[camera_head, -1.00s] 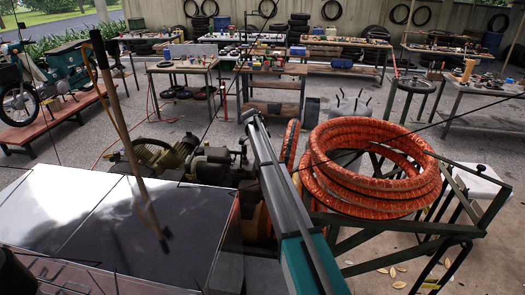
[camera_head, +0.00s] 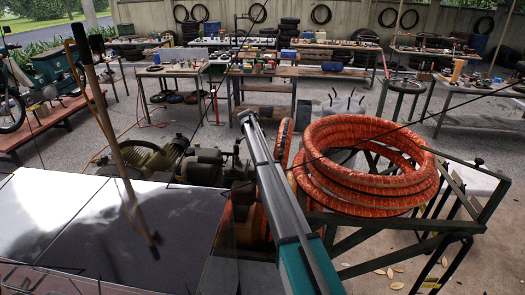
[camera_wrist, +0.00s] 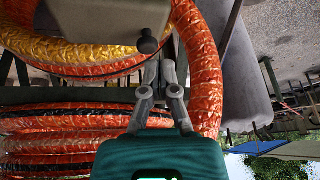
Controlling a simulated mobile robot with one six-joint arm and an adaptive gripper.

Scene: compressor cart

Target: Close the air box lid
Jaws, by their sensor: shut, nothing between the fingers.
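In the wrist view my gripper (camera_wrist: 160,74) has its two grey fingers together, with nothing between them. A grey panel (camera_wrist: 100,14) with a dark round knob (camera_wrist: 147,42) is just beyond the fingertips; it may be the air box lid, but I cannot be sure. The knob is close to the tips, and I cannot tell whether they touch. The fingers are not clearly visible in the head view. There, a flat box top (camera_head: 160,225), part bright and part dark, fills the lower left; I cannot tell whether it belongs to the air box.
Coiled orange hoses (camera_head: 365,165) lie on a dark green frame (camera_head: 410,245) at right and also show in the wrist view (camera_wrist: 60,120). A compressor pump (camera_head: 155,155) stands behind the box top. Workbenches (camera_head: 310,75) line the back. A wooden-handled object (camera_head: 110,140) crosses the left.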

